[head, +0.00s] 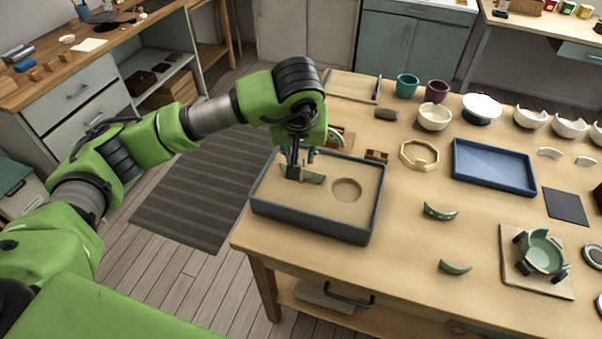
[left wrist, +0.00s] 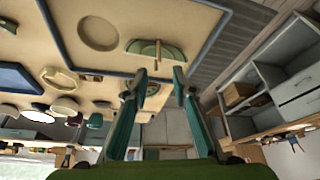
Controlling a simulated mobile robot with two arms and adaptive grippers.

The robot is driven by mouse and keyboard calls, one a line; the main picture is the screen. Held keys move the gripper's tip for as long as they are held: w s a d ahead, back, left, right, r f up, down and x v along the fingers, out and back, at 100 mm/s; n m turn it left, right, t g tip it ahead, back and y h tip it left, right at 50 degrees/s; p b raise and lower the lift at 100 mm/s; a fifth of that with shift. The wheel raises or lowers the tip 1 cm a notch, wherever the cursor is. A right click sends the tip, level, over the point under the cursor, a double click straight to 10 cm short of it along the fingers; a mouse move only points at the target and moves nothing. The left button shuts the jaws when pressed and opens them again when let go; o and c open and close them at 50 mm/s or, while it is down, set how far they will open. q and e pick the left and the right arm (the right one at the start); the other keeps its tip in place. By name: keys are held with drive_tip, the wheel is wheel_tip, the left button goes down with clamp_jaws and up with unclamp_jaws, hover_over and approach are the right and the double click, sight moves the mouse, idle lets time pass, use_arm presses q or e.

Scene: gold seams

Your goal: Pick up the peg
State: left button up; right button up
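A sand-filled tray (head: 312,219) with a grey-blue rim stands at the left end of the table. A green curved shard (head: 316,178) stands in its sand; it also shows in the left wrist view (left wrist: 140,47). A small brown peg (left wrist: 157,54) shows against this shard in the left wrist view. In the head view I cannot make out the peg behind my fingers. My left gripper (head: 299,172) is over the tray, close to the shard. In the left wrist view its fingers (left wrist: 160,76) are apart with nothing between them, and the peg appears just beyond the tips. My right gripper is not in view.
A round hollow (head: 347,189) lies in the sand beside the shard. Behind the tray are a small brown block (head: 377,155) and an octagonal frame (head: 420,155). A blue tray (head: 494,167) and loose green shards (head: 440,212) lie to the right. The table's front is mostly clear.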

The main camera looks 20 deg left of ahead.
use_arm(q)
drive_tip(key=p+x, duration=0.2)
drive_tip(key=x, duration=0.4)
drive_tip(key=shift+w+f, duration=0.4)
drive_tip(key=shift+f, duration=0.15)
clamp_jaws()
